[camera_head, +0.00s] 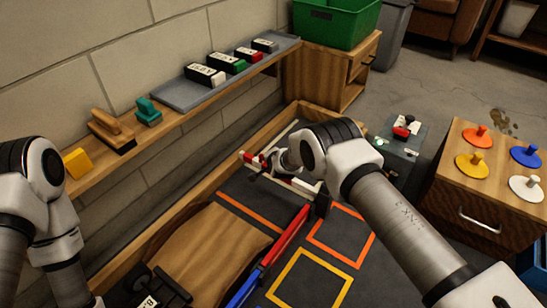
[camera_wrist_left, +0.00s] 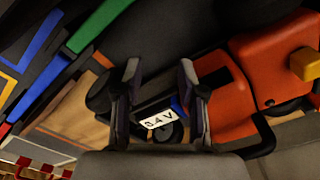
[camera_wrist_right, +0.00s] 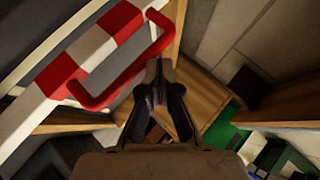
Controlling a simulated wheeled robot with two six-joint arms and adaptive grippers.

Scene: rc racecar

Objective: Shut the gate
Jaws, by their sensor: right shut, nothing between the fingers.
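The gate is a red-and-white striped bar (camera_wrist_right: 92,48) with a red loop handle (camera_wrist_right: 127,72), large at the upper left of the right wrist view. In the head view the striped gate (camera_head: 303,185) lies across the far part of the dark track floor, partly hidden by my right arm. My right gripper (camera_wrist_right: 160,68) is shut and empty, with its tips close beside the handle; I cannot tell if they touch. It also shows in the head view (camera_head: 268,168). My left gripper (camera_wrist_left: 160,75) is open above a dark wheeled car (camera_wrist_left: 172,130) with a white label.
A wooden ramp (camera_head: 208,245) and a red-and-blue barrier (camera_head: 268,258) stand on the track, beside orange and yellow outlined squares. A wall shelf (camera_head: 165,118) runs along the left. A cabinet with coloured knobs (camera_head: 480,185) stands at the right.

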